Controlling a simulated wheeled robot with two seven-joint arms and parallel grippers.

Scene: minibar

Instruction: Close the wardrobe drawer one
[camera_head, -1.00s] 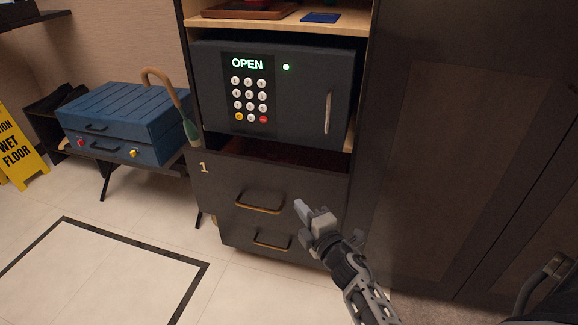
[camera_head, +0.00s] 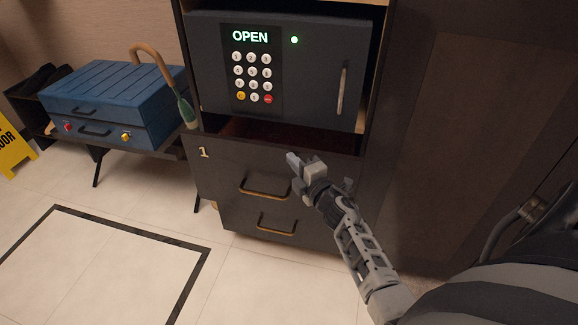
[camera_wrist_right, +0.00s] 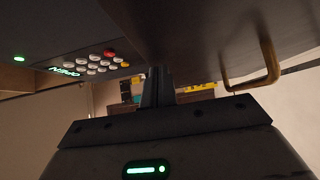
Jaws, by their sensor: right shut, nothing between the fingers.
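The dark upper drawer marked "1" (camera_head: 225,168) stands out from the wardrobe, with its open top and a dark reddish inside showing behind its front. Its brass handle (camera_head: 264,190) is in the middle of the front. My right gripper (camera_head: 296,163) is shut and empty, in front of the drawer's upper right part, right of and above the handle. In the right wrist view the shut fingers (camera_wrist_right: 157,88) are close to the dark drawer front (camera_wrist_right: 205,35), with the handle (camera_wrist_right: 268,65) to the right. I cannot tell if they touch it. My left gripper is not in view.
A black safe (camera_head: 320,75) showing "OPEN" sits above the drawer. A lower drawer handle (camera_head: 276,225) is below. A blue case (camera_head: 110,100) on a rack and an umbrella (camera_head: 185,105) stand left. The tiled floor in front is clear.

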